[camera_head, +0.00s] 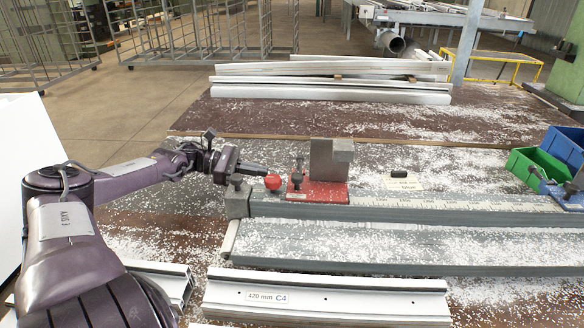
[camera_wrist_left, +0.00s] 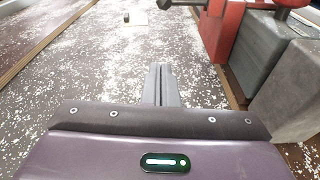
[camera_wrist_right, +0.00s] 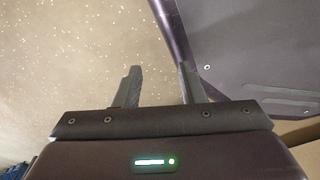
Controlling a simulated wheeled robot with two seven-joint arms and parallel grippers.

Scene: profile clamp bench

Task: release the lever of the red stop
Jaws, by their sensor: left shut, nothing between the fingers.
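The red stop (camera_head: 322,193) sits on the rail with the scale, under a grey block (camera_head: 331,160). A dark clamp screw (camera_head: 297,172) stands on its left part. A red ball knob (camera_head: 273,181) sticks out at its left side. My left gripper (camera_head: 262,171) is shut and empty, just left of the knob; whether they touch cannot be told. In the left wrist view its closed fingers (camera_wrist_left: 161,84) point over chip-strewn bench, with the red stop (camera_wrist_left: 215,32) at upper right. My right gripper (camera_wrist_right: 158,82) is open and empty, away from the bench's stops.
A scale rail (camera_head: 440,206) runs right to a blue stop (camera_head: 570,196). A small card with a black piece (camera_head: 400,180) lies behind it. Green (camera_head: 535,168) and blue (camera_head: 566,148) bins stand at the right. White profiles (camera_head: 330,298) lie in front, others (camera_head: 330,90) behind.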

